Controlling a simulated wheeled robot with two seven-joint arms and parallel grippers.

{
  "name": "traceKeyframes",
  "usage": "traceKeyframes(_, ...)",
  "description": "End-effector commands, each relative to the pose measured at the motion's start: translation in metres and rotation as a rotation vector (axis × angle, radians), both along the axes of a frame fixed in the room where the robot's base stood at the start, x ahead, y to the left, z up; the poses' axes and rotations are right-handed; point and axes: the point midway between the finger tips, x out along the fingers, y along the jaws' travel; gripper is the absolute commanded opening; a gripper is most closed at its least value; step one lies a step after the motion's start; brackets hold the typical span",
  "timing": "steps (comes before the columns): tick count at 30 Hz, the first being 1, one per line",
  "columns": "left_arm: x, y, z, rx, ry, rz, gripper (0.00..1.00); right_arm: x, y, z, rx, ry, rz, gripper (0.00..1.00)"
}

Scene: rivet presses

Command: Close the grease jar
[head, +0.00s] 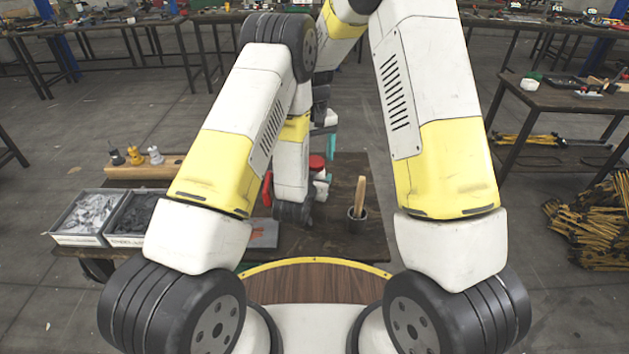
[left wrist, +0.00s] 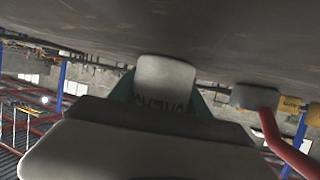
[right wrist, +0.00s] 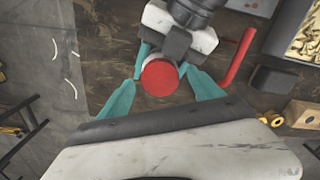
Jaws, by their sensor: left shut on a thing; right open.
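The grease jar (head: 321,187) is white and stands upright on the worktable; its pale body with dark lettering shows in the left wrist view (left wrist: 165,82). A round red lid (head: 317,162) is over its top and is seen from above in the right wrist view (right wrist: 160,77). How tightly it sits on the rim cannot be told. My left gripper (left wrist: 166,103) is shut on the jar body from the side. My right gripper (right wrist: 160,92) is open above, its teal fingers on either side of the lid with gaps; in the head view it shows partly (head: 329,142).
A red lever (right wrist: 238,55) stands close beside the jar. A light bin (head: 80,238) and dark-filled bin (head: 125,240) are at left, before a wooden block with pegs (head: 140,172).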

Motion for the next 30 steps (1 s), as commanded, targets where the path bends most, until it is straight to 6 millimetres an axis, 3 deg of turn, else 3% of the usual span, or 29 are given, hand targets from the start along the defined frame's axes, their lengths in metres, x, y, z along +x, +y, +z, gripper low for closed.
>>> traceKeyframes(15,0.000,0.000,0.000,0.000,-0.001,0.000,0.00,0.001,0.001,0.097,0.001,-0.004,0.000,0.75)
traceKeyframes(21,0.000,0.000,0.000,0.000,-0.001,0.000,0.00,0.001,0.001,0.114,0.001,-0.002,0.000,0.75)
traceKeyframes(30,0.000,0.000,0.000,0.000,-0.001,0.000,0.00,0.001,0.000,0.115,0.000,-0.001,0.000,0.75)
